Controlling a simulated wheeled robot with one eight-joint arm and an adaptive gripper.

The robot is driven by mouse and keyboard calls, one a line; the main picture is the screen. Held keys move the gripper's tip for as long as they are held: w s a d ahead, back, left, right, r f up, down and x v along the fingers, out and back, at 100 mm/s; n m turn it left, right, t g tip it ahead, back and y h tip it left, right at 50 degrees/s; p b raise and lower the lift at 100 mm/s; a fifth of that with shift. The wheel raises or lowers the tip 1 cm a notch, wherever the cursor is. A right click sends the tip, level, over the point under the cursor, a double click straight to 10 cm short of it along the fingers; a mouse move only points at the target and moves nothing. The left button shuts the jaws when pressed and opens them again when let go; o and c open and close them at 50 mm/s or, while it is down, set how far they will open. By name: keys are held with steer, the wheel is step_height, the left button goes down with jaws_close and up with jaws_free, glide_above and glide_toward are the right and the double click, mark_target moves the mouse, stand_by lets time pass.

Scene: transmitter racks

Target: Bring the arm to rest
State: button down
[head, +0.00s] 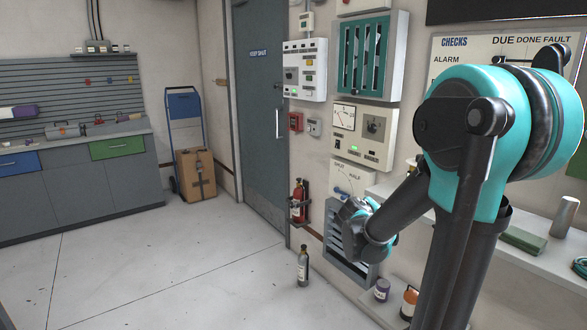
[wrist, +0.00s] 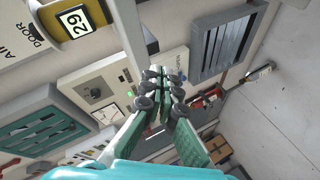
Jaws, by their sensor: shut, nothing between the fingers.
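My arm (head: 470,150) rises at the right of the head view, in front of the wall panels and the shelf. Its far end reaches toward the wall, near the louvred grey box (head: 350,255). My gripper (wrist: 163,90) shows in the middle of the wrist view, with its fingers together and nothing between them. In the head view the fingertips cannot be made out. The louvred box also shows in the wrist view (wrist: 225,47), beyond the fingers, and I see no contact with it.
A shelf (head: 535,243) runs along the right wall behind my arm. A dark bottle (head: 303,268) stands on the floor beside the red extinguisher (head: 297,205). A hand truck with a cardboard box (head: 195,175) stands left of the grey door (head: 258,110). The floor at left centre is clear.

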steer(key=s+a+f+m+g+y, duration=0.3)
steer(key=s+f, duration=0.5)
steer(key=s, duration=0.5)
steer(key=s+a+f+m+g+y, duration=0.3)
steer(key=s+f, duration=0.5)
steer(key=s, duration=0.6)
steer(key=shift+a+g+y, duration=0.6)
steer(key=shift+a+g, duration=0.2)
steer(key=shift+a, duration=0.1)
